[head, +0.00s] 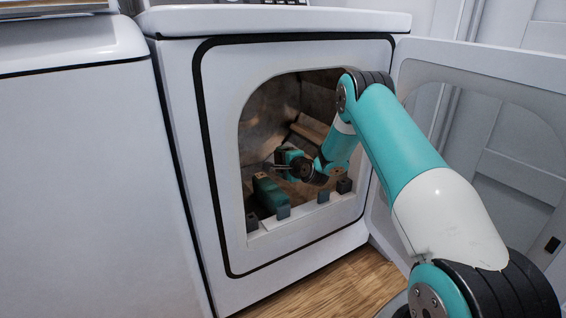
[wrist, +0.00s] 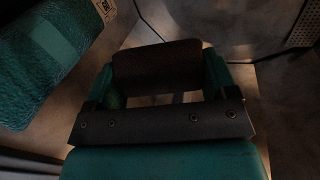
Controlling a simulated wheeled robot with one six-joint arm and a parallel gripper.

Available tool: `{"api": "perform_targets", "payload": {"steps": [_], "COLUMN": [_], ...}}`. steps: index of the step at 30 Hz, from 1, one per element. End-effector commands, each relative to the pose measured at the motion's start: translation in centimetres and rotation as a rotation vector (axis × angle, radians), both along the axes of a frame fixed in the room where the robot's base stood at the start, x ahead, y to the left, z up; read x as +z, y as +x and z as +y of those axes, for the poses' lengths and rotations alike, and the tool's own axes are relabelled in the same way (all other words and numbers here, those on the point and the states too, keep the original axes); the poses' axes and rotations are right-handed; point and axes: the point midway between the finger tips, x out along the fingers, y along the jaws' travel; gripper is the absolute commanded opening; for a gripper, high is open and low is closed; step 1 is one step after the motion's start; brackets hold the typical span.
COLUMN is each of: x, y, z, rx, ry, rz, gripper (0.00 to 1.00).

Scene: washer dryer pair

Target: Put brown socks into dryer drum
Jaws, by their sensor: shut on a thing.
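My gripper (head: 285,160) is inside the dryer drum (head: 262,118), reached through the open front of the white dryer. In the wrist view its two teal fingers are closed on a dark brown bundle (wrist: 155,62), which looks like the brown socks. The bundle lies crosswise between the fingertips, and the light on it is dim. In the head view the gripper is small and dark, and I cannot clearly make out the socks there. I cannot tell whether the bundle touches the drum wall.
A teal thing (head: 268,192) lies in the drum's lower left. Several small dark and teal blocks, including a teal one (head: 283,212), stand along the opening's lower lip. The dryer door (head: 500,130) hangs open at right. A white washer (head: 80,170) stands at left.

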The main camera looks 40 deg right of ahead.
Motion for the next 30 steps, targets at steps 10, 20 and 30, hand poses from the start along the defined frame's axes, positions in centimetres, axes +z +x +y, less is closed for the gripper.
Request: {"api": "perform_targets", "payload": {"steps": [10, 20, 30], "x": [-0.3, -0.3, 0.9], "y": [0.4, 0.3, -3.7], "z": [0.5, 0.5, 0.4], "rx": [0.007, 0.006, 0.002], "ry": [0.0, 0.0, 0.004], "rz": [-0.001, 0.0, 0.005], "gripper": [0.57, 1.0, 1.0]}}
